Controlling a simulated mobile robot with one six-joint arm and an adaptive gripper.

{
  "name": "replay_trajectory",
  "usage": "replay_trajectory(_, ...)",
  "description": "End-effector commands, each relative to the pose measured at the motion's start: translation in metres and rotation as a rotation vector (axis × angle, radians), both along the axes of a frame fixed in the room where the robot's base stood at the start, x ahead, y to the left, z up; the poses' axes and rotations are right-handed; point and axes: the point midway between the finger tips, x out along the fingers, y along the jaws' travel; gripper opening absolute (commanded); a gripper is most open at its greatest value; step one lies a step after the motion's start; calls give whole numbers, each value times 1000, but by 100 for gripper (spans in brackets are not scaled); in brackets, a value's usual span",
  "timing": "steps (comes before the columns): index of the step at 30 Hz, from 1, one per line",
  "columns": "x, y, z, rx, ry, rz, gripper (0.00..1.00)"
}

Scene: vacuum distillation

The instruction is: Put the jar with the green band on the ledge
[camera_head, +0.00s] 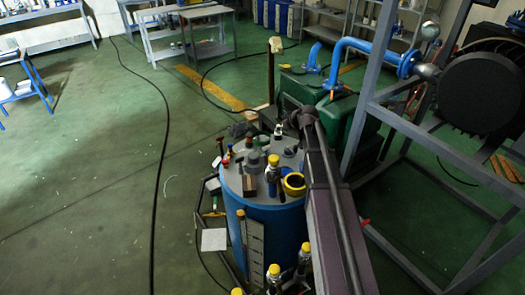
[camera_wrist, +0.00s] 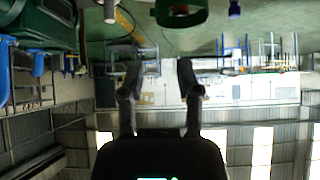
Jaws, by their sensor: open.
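My gripper (camera_wrist: 160,80) is open in the wrist view, with its two fingers apart and nothing between them. In the head view my arm reaches over the far side of the blue tank, and its end is small and dark. Several slim jars with yellow caps show: one stands on the tank top (camera_head: 272,175), others are lower at the front, such as one jar (camera_head: 305,258) and another (camera_head: 273,278). I cannot make out a green band on any of them. A green round thing (camera_wrist: 181,12) shows upside down in the wrist view. I cannot tell which surface is the ledge.
The blue tank (camera_head: 275,235) carries small bottles, a dark block (camera_head: 249,186) and a yellow ring-shaped thing (camera_head: 293,184). A grey metal frame (camera_head: 400,125) and green machinery (camera_head: 345,130) stand to the right. A black cable (camera_head: 160,170) crosses the open floor at left.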

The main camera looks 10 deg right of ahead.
Motion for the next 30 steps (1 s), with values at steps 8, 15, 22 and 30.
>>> replay_trajectory(8,0,-3,-1,0,0,-3,44)
replay_trajectory(15,2,-3,-4,0,0,-4,44)
replay_trajectory(22,14,1,-18,0,0,-4,44)
replay_trajectory(30,33,9,-39,0,0,-4,44)
